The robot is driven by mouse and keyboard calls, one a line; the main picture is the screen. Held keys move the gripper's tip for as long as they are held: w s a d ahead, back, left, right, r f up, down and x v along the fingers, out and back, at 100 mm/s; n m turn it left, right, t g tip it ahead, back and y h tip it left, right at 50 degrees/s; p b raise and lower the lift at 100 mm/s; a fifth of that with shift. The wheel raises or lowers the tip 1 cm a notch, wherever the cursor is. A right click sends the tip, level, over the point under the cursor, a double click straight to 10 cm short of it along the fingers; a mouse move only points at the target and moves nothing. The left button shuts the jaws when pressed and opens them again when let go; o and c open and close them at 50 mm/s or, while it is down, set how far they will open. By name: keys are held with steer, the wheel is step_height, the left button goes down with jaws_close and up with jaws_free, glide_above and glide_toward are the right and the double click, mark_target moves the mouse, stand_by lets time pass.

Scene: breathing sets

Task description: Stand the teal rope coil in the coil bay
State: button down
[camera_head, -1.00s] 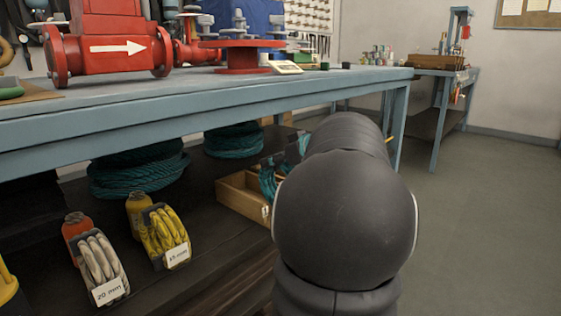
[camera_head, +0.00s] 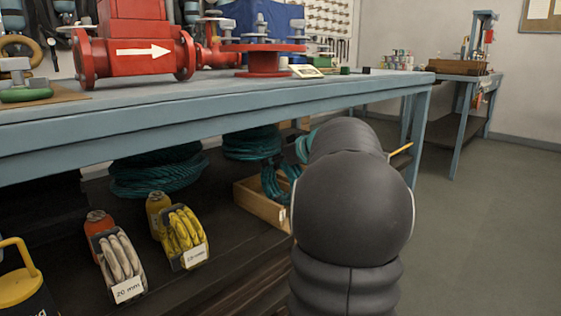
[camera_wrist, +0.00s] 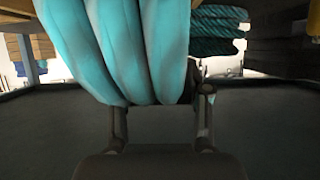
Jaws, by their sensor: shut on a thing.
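My gripper (camera_wrist: 160,112) is shut on a teal rope coil (camera_wrist: 125,45), whose thick strands fill the upper middle of the wrist view. In the head view my arm hides the gripper; a bit of teal (camera_head: 304,148) shows at the arm's left edge, and I cannot tell for sure whether it is the held coil. More teal rope (camera_head: 272,182) shows at a wooden box (camera_head: 263,208) on the lower shelf. A white coil (camera_head: 121,262) and a yellow coil (camera_head: 184,232) stand in labelled holders. I cannot make out which place is the coil bay.
Large dark-teal rope coils (camera_head: 158,172) lie on the shelf (camera_head: 215,215) under the blue-grey workbench (camera_head: 220,108). A yellow-handled container (camera_head: 22,290) is at lower left. The floor (camera_head: 480,230) at right is clear.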

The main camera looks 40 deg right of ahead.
steer(key=shift+w+a+f, duration=0.1)
steer(key=shift+w, duration=1.05)
steer(key=shift+w+a+f, duration=0.1)
steer(key=shift+w, duration=1)
steer(key=shift+w+f, duration=0.1)
steer(key=shift+f, duration=0.4)
steer(key=shift+c, duration=2.2)
jaws_free()
steer(key=shift+f, duration=0.1)
steer(key=v, duration=1.2)
steer(key=shift+d, duration=0.1)
